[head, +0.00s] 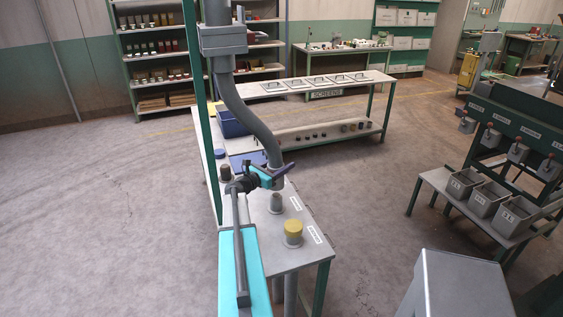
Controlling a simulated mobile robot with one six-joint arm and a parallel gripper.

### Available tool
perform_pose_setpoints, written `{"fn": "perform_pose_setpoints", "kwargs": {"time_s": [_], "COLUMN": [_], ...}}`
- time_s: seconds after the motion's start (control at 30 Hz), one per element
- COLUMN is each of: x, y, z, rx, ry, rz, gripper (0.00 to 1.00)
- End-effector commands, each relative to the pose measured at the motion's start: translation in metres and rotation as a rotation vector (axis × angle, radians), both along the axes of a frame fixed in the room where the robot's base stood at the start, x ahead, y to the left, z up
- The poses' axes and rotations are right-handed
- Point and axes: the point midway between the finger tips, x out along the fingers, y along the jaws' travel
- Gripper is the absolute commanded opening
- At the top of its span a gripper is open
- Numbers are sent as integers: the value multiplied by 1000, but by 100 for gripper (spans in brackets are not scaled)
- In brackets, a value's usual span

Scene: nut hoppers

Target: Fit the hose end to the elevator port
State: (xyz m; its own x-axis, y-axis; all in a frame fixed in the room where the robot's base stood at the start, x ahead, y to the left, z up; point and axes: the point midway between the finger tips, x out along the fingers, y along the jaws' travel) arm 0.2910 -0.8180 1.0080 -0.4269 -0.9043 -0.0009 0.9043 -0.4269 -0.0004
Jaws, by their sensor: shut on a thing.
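A thick grey hose (245,112) hangs from a grey box on a post and curves down to the right. Its end (276,184) is a grey collar above the bench (268,252). My gripper (279,172), with a cyan body and dark fingers, is shut on the hose near this end. A short grey port (276,204) stands upright just below the hose end, which appears apart from it. A second port with a yellow cap (293,230) stands nearer the front. White labels lie beside both, too small to read, so I cannot tell which is the elevator port.
A dark brown-topped port (225,172) stands left behind my wrist. A blue bin (236,122) and green post (203,110) are behind. A long bench marked SCREENS (330,90) stands further back. Grey bins (465,183) fill a right-hand rack. Open floor lies between.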

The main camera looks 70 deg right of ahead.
Motion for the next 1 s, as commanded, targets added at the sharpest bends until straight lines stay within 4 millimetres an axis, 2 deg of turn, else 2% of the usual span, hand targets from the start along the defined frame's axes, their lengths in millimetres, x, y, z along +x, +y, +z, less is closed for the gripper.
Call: {"fn": "perform_pose_setpoints", "kwargs": {"time_s": [1.0], "x": [2], "y": [1], "z": [-48], "rx": [0], "ry": [1], "rz": [2], "gripper": [26]}}
